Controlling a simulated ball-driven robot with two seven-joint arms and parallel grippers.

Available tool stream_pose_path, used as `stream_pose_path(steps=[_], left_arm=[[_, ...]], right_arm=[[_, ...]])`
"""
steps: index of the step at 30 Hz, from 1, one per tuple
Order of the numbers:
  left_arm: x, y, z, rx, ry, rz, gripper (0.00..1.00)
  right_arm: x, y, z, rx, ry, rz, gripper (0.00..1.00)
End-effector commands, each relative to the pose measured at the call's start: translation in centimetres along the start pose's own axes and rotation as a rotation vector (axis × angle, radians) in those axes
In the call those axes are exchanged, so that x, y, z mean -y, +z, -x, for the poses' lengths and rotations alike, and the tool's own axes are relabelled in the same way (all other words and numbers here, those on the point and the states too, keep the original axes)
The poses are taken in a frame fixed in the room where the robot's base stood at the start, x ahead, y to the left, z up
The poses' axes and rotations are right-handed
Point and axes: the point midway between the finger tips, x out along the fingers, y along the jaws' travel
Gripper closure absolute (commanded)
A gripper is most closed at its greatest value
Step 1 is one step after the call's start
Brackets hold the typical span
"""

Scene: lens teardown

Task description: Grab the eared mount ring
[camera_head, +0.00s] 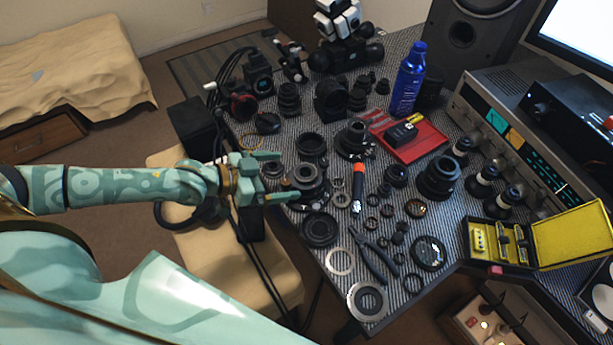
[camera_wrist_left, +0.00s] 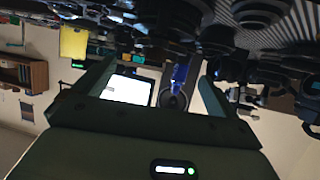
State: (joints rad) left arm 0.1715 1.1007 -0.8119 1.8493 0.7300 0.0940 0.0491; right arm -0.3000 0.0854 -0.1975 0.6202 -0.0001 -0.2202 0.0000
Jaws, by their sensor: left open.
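My left gripper (camera_head: 286,177) reaches in from the left over the table's left edge. Its two fingers are spread and nothing is gripped between them. A dark round ring part (camera_head: 308,175) with a lighter centre lies just beyond the fingertips. I cannot tell for sure whether it is the eared mount ring, as its ears are too small to make out. Another dark ring part (camera_head: 355,139) with an uneven outline lies farther right. In the left wrist view the left gripper (camera_wrist_left: 153,85) is open, with dark lens parts (camera_wrist_left: 254,12) along the top. My right gripper is not in view.
The striped table mat (camera_head: 325,228) is crowded with rings and lens barrels. An orange-tipped tool (camera_head: 358,188), pliers (camera_head: 374,257), a red tray (camera_head: 427,143), a blue can (camera_head: 408,80) and a yellow-lined case (camera_head: 572,237) stand or lie around. A chair (camera_head: 222,262) is below my left arm.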

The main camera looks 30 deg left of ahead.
Motion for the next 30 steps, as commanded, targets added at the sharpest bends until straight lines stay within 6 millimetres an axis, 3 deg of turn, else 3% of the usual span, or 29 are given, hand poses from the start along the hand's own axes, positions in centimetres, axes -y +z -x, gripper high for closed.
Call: stream_pose_path(steps=[12, 20, 26, 30], left_arm=[[0.0, 0.2, -5.3, -0.001, 0.000, 0.001, 0.03], [0.0, 0.0, -5.6, 0.000, -0.001, 0.000, 0.03], [0.0, 0.0, -5.6, 0.000, -0.001, 0.000, 0.53], [0.0, 0.0, -5.6, 0.000, -0.001, 0.000, 0.53]], right_arm=[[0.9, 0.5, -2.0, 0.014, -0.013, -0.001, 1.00], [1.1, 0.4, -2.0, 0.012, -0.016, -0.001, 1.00], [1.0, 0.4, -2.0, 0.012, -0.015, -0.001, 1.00], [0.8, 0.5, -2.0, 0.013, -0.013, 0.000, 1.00]])
